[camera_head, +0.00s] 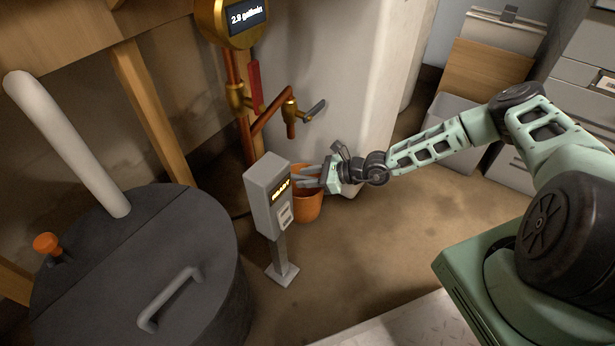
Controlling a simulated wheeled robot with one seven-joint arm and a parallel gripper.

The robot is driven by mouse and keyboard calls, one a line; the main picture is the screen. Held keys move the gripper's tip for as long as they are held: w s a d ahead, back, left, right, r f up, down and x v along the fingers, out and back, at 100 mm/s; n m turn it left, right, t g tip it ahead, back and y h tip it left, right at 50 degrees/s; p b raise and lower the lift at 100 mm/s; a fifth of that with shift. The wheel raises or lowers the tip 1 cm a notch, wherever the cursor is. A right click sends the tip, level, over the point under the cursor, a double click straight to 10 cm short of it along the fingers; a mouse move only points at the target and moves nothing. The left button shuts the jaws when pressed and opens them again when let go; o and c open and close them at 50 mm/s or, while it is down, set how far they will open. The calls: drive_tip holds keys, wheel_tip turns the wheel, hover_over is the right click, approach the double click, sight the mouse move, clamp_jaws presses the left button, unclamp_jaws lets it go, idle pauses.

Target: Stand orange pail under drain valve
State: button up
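The orange pail (307,208) is upright at the middle of the view, behind the grey post display and partly hidden by it. I cannot tell whether its base touches the floor. My gripper (308,178) reaches in from the right, with its grey fingers at the pail's upper part. Its fingertips are small and partly hidden by the post display, so I cannot tell whether they are shut on the rim. The brass drain valve (290,111) with a grey lever is on the copper pipe, above and slightly left of the pail in the picture.
The grey post display (268,196) reads "READY" and stands close in front of the pail. A dark lidded drum (200,235) fills the lower left. A red-handled valve (239,96) and a round gauge (230,20) are on the pipework. Bare floor (400,235) lies to the right.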

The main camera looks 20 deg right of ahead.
drive_tip(key=shift+r, duration=0.1)
drive_tip(key=shift+d+r, duration=0.15)
drive_tip(key=shift+r, duration=0.05)
drive_tip(key=p+v, duration=0.5)
drive_tip(key=v, duration=0.6)
drive_tip(key=shift+s+d, duration=0.2)
drive_tip(key=shift+s, duration=0.05)
